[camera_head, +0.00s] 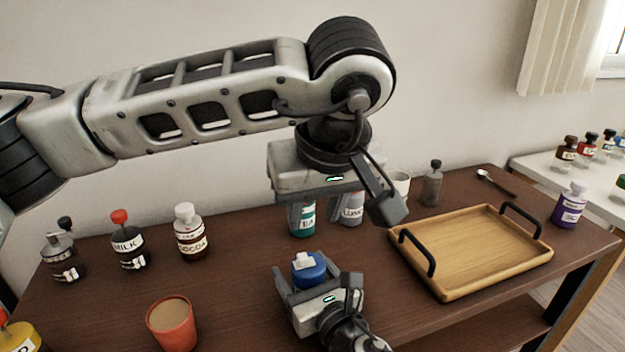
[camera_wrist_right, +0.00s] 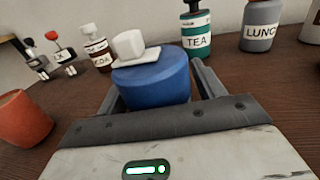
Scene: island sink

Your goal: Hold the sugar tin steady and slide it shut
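The sugar tin is the round blue tin (camera_head: 309,272) on the brown table, upright; no label shows. In the right wrist view the blue tin (camera_wrist_right: 155,85) carries a white slab-like lid with a block knob (camera_wrist_right: 130,45). The lid lies on top, off centre toward the left. My right gripper (camera_head: 318,284) is low at the table with its fingers apart on either side of the tin; it looks open, and I see no clear grip. My left gripper (camera_head: 342,216) hangs above and behind the tin, pointing down, open and empty.
A wooden tray (camera_head: 480,250) with black handles stands right of the tin. A red cup (camera_head: 172,326) is at front left. Tea (camera_head: 301,222) and lunch (camera_head: 352,210) jars are behind the left gripper.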

